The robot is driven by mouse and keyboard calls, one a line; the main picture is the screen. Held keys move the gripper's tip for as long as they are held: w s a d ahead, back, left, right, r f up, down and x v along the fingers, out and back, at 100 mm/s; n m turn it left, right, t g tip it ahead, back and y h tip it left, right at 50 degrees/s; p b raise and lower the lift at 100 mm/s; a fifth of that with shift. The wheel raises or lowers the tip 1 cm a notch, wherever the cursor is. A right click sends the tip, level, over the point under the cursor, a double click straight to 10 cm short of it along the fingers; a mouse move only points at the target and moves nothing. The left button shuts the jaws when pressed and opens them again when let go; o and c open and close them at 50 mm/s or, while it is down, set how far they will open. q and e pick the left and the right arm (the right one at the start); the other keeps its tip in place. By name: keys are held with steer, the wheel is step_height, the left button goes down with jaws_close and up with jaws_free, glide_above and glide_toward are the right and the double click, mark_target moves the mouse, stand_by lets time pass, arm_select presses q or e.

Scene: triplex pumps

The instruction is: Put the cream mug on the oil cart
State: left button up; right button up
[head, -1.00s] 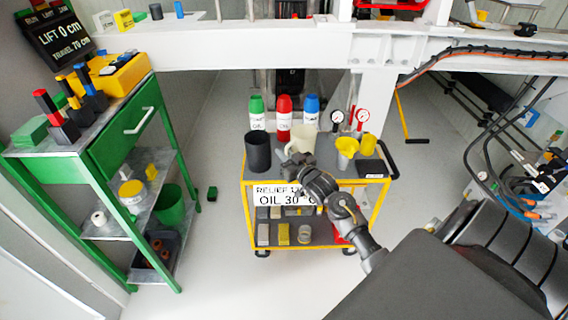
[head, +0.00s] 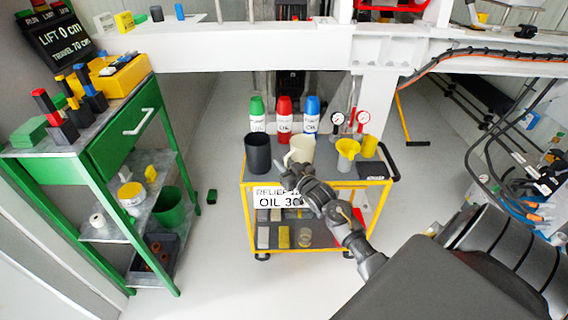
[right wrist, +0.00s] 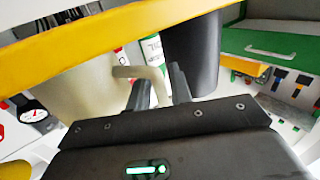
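The cream mug (head: 301,149) is upright at the oil cart's (head: 322,187) top, between the black cup and the yellow funnel. Its base is at or very near the deck; I cannot tell if it touches. My right gripper (head: 284,168) is at the mug's near left side. The contact is partly hidden. My left gripper is not in view.
A black cup (head: 258,153) stands close left of the mug. Green (head: 257,115), red (head: 284,117) and blue (head: 311,115) bottles stand behind. A yellow funnel (head: 347,151) and gauges are to the right.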

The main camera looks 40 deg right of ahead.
steer(key=shift+o, duration=0.9)
